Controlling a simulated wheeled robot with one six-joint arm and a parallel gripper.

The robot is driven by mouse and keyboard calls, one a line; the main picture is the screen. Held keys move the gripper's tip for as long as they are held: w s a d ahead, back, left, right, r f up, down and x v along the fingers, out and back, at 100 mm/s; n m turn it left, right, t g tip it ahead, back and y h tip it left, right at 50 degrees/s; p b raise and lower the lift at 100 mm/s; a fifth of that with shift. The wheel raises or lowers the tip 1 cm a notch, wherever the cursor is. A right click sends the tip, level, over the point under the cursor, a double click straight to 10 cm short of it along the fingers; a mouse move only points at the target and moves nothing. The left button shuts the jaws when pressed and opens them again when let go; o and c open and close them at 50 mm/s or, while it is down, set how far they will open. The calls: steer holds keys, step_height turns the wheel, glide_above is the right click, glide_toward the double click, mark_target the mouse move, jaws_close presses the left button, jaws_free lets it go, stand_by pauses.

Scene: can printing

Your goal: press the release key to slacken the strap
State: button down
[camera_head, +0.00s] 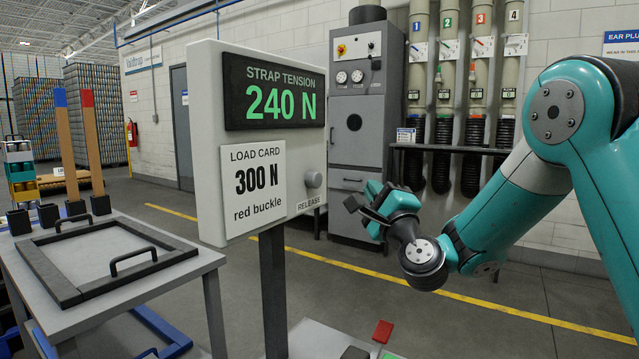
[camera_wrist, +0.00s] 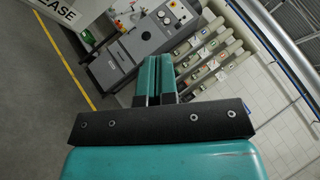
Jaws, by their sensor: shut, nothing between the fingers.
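The tension panel (camera_head: 208,150) stands on a dark post, and its display (camera_head: 272,92) reads "STRAP TENSION 240 N". The load card (camera_head: 253,187) below reads "300 N red buckle". The release key (camera_head: 313,179) is a round grey knob at the panel's lower right, above the "RELEASE" label (camera_head: 311,202). My gripper (camera_head: 364,200) is shut and empty, to the right of the key and apart from it in the picture. In the wrist view my closed fingers (camera_wrist: 157,78) lie side by side. There, part of the label (camera_wrist: 57,12) shows at top left; I cannot make out the key.
A table (camera_head: 205,262) with a black handled frame (camera_head: 160,258) stands left of the panel. Upright posts with red (camera_head: 87,98) and blue (camera_head: 60,97) tops stand behind it. A grey cabinet (camera_head: 354,150) and numbered pipes (camera_head: 447,85) line the back wall. A red piece (camera_head: 383,331) shows low down.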

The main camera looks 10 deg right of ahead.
mark_target(314, 180)
steer(key=w+a+p, duration=0.6)
steer(key=p, duration=0.4)
steer(key=shift+a+p, duration=0.2)
steer(key=shift+p, duration=0.15)
steer(key=shift+r, duration=0.1)
stand_by(1.7)
steer(key=shift+w+a+p, duration=0.3)
steer(key=shift+p, duration=0.45)
